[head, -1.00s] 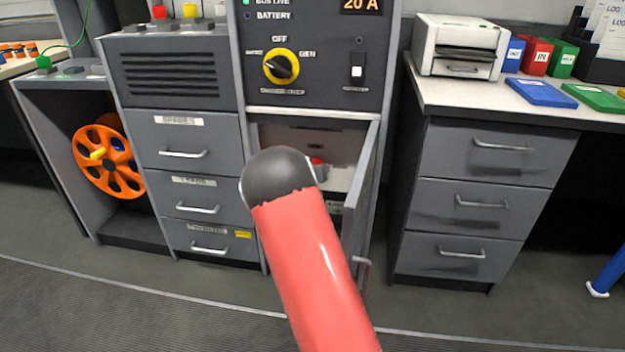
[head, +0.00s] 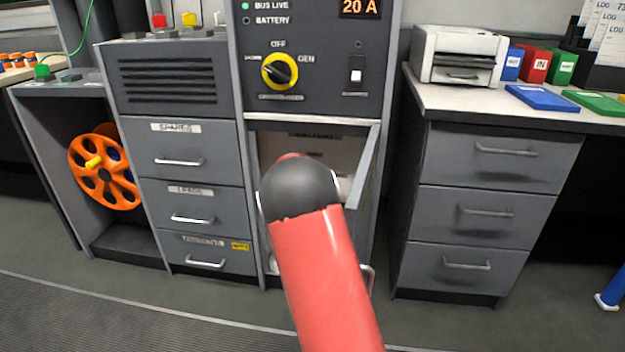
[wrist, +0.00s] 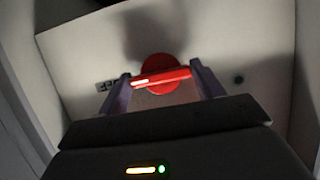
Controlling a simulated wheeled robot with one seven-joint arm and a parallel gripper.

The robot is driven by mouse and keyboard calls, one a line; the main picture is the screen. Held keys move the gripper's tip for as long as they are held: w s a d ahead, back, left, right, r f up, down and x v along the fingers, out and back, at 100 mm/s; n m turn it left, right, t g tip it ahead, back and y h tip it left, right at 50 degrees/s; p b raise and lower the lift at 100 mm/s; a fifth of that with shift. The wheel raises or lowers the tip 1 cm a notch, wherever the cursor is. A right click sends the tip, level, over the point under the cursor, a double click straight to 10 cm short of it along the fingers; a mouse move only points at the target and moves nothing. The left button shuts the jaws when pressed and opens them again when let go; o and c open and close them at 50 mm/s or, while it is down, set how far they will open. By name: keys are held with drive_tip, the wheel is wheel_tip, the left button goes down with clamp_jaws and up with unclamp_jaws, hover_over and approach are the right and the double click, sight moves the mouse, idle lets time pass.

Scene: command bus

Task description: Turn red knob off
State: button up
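The red knob (wrist: 160,75) is on a pale panel inside the open compartment, ahead of my gripper in the wrist view. It has a round base and a raised bar lying nearly level, tilted slightly up to the right. My gripper (wrist: 161,72) has its two fingers wide apart, one at each end of the bar. I cannot tell whether they touch it. A small dark label (wrist: 107,85) is left of the knob, partly covered by the left finger. In the head view, my arm hides my gripper and most of the compartment interior.
The compartment's open door (head: 362,185) stands to the right of my arm. Above is a panel with a yellow-ringed black selector (head: 279,71) and a white switch (head: 356,76). Drawers (head: 190,170) flank it on the left, and a desk (head: 470,105) stands at the right.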

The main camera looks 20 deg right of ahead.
drive_tip(key=o, duration=0.4)
drive_tip(key=p+v, duration=0.1)
drive_tip(key=v, duration=0.6)
drive_tip(key=shift+s+a, duration=0.2)
drive_tip(key=shift+s, duration=0.1)
drive_tip(key=shift+r, duration=0.1)
